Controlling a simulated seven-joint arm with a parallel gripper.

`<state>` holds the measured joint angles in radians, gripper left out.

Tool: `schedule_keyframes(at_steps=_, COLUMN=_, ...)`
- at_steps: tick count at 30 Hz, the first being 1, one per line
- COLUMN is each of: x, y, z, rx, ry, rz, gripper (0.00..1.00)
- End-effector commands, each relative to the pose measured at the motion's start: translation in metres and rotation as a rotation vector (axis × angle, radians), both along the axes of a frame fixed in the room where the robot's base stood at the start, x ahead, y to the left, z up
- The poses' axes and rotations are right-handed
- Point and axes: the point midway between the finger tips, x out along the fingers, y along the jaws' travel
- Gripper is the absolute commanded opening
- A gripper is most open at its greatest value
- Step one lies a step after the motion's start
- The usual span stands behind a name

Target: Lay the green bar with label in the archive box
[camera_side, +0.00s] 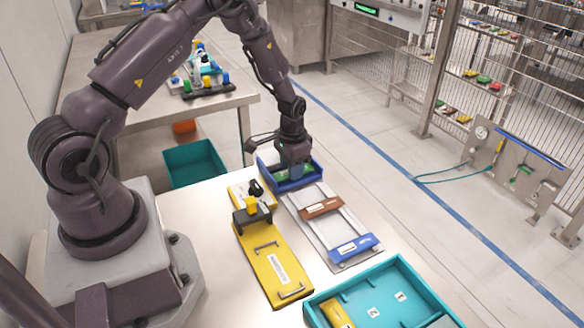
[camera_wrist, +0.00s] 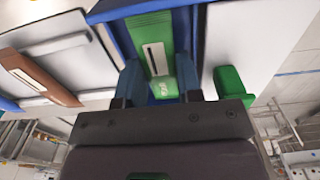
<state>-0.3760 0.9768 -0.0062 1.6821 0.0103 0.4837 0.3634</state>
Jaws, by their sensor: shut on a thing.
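My gripper (camera_side: 296,173) points down at the blue box (camera_side: 294,186) at the back of the metal table. In the wrist view, my gripper (camera_wrist: 158,84) is shut on the green bar with label (camera_wrist: 155,45), its fingers on either side of it. The bar's white label and some white lettering face the camera. The blue box's wall (camera_wrist: 113,12) shows around the bar; whether the bar touches the box floor is hidden. Another green piece (camera_wrist: 232,88) is to the right of the fingers. I cannot tell from markings which container is the archive box.
A grey rack in front of the blue box holds a brown bar (camera_side: 321,208) and a blue bar (camera_side: 354,247), both labelled. A teal tray (camera_side: 405,268) with a yellow piece stands at the front edge.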

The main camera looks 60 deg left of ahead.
Motion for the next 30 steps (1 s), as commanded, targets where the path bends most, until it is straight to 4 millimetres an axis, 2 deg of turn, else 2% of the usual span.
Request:
schedule_keyframes(at_steps=12, x=0.000, y=0.000, z=-0.006, rx=0.001, ry=-0.002, rz=0.000, gripper=0.06)
schedule_keyframes(at_steps=13, x=0.000, y=0.000, z=-0.006, rx=0.001, ry=-0.002, rz=0.000, gripper=0.37)
schedule_keyframes(at_steps=14, x=0.000, y=0.000, z=-0.006, rx=0.001, ry=-0.002, rz=0.000, gripper=0.43)
schedule_keyframes(at_steps=23, x=0.000, y=0.000, z=-0.004, rx=0.001, ry=-0.002, rz=0.000, gripper=0.43)
schedule_keyframes(at_steps=26, x=0.001, y=0.000, z=0.004, rx=0.001, ry=-0.003, rz=0.000, gripper=0.43)
schedule_keyframes(at_steps=30, x=0.001, y=0.001, z=0.029, rx=0.002, ry=-0.006, rz=0.000, gripper=0.43)
